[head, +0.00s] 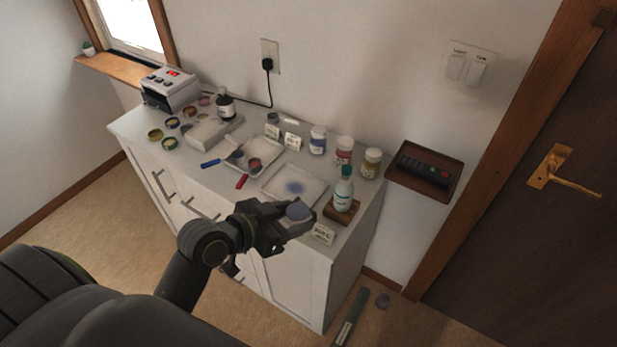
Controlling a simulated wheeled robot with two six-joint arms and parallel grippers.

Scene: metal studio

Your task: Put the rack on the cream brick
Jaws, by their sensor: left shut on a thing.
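An off-white block (207,131), which looks like the cream brick, lies flat on the cabinet top at the back left, with nothing clearly on it. My left gripper (290,217) is over the front right of the cabinet, well to the right of the block. It is shut on a small grey-blue rounded piece (298,211); the fingers hide part of it. I cannot make out a wire rack for certain. My right gripper is not in view.
Shallow white trays (281,170) lie mid-cabinet, one with blue- and red-handled tools. Small coloured round pans and a dark bottle (225,106) surround the block. Several jars (318,140) stand along the back; a white bottle (343,194) stands on a wooden block near my gripper.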

